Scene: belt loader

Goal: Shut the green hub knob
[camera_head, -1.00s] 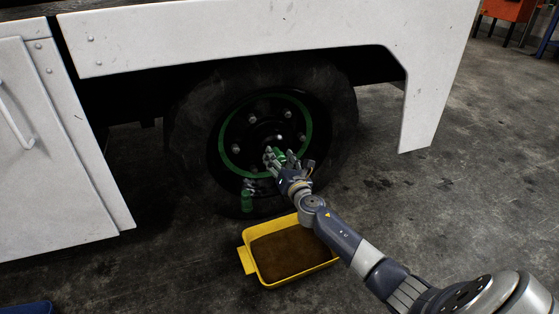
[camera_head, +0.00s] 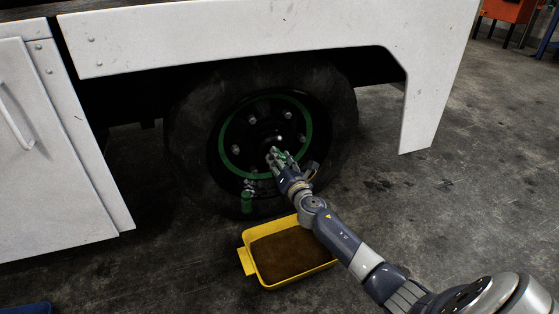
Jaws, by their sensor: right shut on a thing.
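The wheel's black hub (camera_head: 262,126) sits inside a green ring, with several bolts around it. My right gripper (camera_head: 277,156) is at the lower right of the hub centre and is shut on the green hub knob (camera_head: 286,157). The fingers hide most of the knob, so its exact angle cannot be told. My left gripper is not in view.
A yellow tray (camera_head: 246,263) with brown contents stands on the floor below the wheel, under my right arm. The white fender (camera_head: 270,38) overhangs the tyre (camera_head: 190,150). A white panel door (camera_head: 60,170) is at left.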

